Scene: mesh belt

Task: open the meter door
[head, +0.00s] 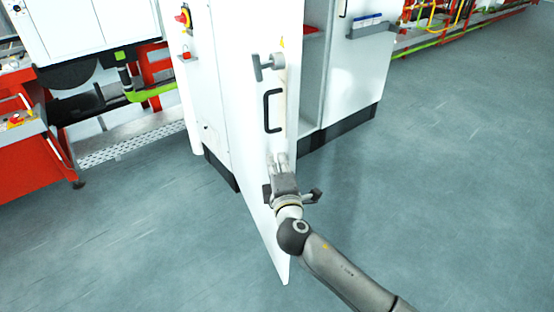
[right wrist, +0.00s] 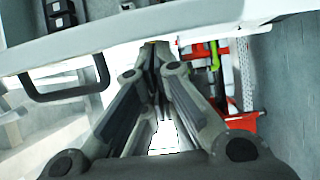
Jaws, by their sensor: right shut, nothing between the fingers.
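The white meter door (head: 250,150) stands swung out from the cabinet, seen at a steep angle, its lower corner reaching toward me. A black loop handle (head: 266,112) is on its face, with a grey T-shaped latch (head: 268,67) above. My right gripper (head: 279,158) is shut and empty, below the handle and close against the door's face in the picture; I cannot tell if it touches. In the right wrist view the shut fingertips (right wrist: 154,48) point toward the white door edge (right wrist: 200,28), with the dark handle (right wrist: 70,92) at left. My left gripper is not in view.
The white cabinet (head: 345,75) with a dark base stands behind and right of the door. Red machinery (head: 40,165) and a metal grating (head: 125,145) are at the left. The grey floor (head: 450,170) is clear at the right and in front.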

